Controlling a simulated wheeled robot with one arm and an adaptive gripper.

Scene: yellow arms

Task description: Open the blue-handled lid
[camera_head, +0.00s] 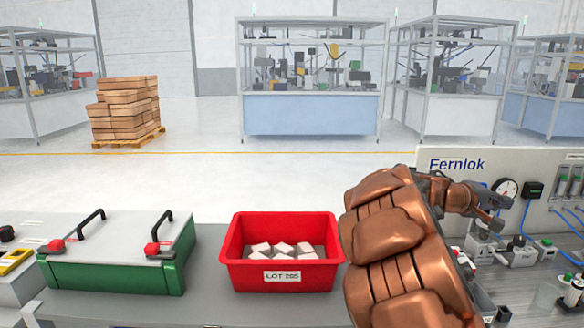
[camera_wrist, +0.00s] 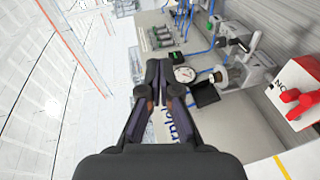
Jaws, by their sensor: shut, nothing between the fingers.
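I cannot make out a blue-handled lid in either view. In the head view, a green case (camera_head: 115,275) on the table at the left has a grey lid (camera_head: 120,237) that lies closed, with two black handles and red latches. My gripper (camera_head: 492,208) is at the right, in front of the Fernlok panel and well away from the green case. In the wrist view its fingers (camera_wrist: 160,70) are together with nothing between them. My copper-coloured arm hides part of the table and panel.
A red bin (camera_head: 281,279) with several white pieces stands mid-table. The Fernlok panel (camera_head: 455,180) at the right carries a gauge (camera_head: 505,188), blue tubes and fittings. A yellow device (camera_head: 14,261) sits at the far left. Bare table shows in front of the bin.

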